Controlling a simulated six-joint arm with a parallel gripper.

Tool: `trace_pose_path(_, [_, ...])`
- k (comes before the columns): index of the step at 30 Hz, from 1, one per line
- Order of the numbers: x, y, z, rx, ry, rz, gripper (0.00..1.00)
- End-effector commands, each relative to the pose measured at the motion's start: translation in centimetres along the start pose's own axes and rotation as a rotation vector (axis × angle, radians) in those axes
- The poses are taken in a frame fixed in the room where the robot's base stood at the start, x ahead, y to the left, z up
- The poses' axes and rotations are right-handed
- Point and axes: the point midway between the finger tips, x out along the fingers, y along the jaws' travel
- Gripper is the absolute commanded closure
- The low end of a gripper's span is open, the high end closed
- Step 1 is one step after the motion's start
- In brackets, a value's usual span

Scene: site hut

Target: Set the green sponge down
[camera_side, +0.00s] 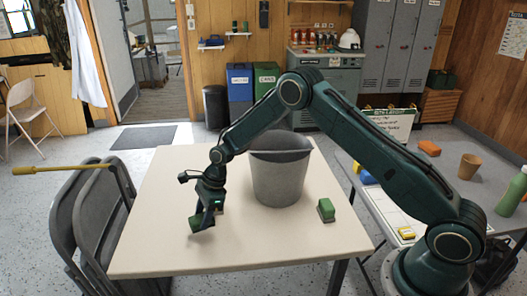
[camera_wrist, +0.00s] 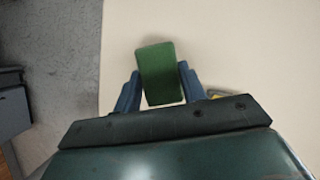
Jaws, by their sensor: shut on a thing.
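The green sponge (camera_wrist: 158,72) is between the two blue fingers of my gripper (camera_wrist: 159,78) in the wrist view. My gripper is shut on it, with one finger on each side. In the side view the sponge (camera_side: 195,223) shows at the low end of my gripper (camera_side: 203,212), over the left part of the cream table (camera_side: 150,250). A dark shadow lies just below it; I cannot tell whether it touches the table. Another green block (camera_side: 326,210) stands on the table at the right.
A grey bucket (camera_side: 278,178) stands close to the right of my gripper. A small green thing (camera_side: 219,207) shows partly behind my gripper. A grey folding chair (camera_side: 100,215) with a yellow-handled tool (camera_side: 55,168) is at the left. The table's front part is clear.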

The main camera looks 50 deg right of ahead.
Motion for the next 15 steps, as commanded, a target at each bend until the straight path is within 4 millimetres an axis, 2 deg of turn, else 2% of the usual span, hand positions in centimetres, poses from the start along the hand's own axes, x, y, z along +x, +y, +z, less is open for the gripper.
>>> trace_pose_path(8, [0.6, 0.0, -0.2, 0.0, 0.0, 0.0, 0.8])
trace_pose_path(15, [3.0, 0.0, -1.3, 0.0, 0.001, 0.001, 0.8])
